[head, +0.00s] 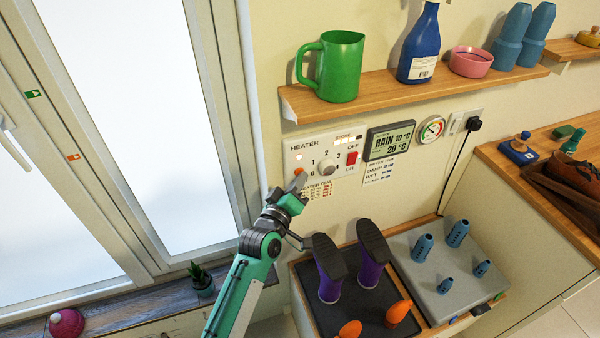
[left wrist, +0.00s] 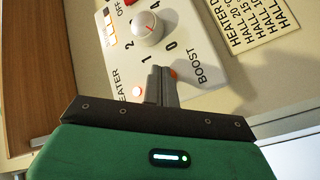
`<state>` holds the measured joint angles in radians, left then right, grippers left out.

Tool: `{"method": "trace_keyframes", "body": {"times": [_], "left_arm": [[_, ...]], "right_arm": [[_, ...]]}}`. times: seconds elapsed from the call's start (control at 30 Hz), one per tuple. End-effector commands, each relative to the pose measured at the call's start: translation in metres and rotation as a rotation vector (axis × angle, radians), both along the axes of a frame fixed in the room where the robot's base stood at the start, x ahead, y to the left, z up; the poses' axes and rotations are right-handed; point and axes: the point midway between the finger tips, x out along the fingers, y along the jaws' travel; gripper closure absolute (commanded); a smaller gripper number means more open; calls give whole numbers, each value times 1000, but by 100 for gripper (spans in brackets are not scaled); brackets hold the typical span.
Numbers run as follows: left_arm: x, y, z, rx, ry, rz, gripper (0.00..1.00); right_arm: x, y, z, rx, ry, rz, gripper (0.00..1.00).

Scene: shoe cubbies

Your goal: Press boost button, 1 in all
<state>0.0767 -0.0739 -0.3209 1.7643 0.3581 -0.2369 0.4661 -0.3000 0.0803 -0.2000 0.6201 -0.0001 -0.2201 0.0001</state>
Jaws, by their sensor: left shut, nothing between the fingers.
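The white heater panel (head: 342,146) is on the wall below the shelf; it also fills the upper middle of the left wrist view (left wrist: 195,45). The orange boost button (head: 300,171) is at the panel's lower left. In the left wrist view the boost button (left wrist: 173,73) shows beside the fingertips, partly hidden, near the word BOOST. My left gripper (head: 297,184) is shut and empty, its tips (left wrist: 162,74) right at the button. I cannot tell if they touch it. My right gripper is not in view.
The panel also has a round dial (head: 326,167), a red switch (head: 352,158) and a small lit lamp (left wrist: 137,91). A weather display (head: 390,140) hangs to the right. The wooden shelf (head: 400,83) juts out above. Purple boots (head: 328,285) stand below.

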Motion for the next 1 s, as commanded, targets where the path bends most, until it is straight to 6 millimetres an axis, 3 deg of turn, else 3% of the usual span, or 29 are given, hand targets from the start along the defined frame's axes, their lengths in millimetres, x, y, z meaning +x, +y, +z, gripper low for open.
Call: {"method": "trace_keyframes", "body": {"times": [1.0], "left_arm": [[-14,-6,0,1,-1,1,100]], "right_arm": [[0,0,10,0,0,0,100]]}}
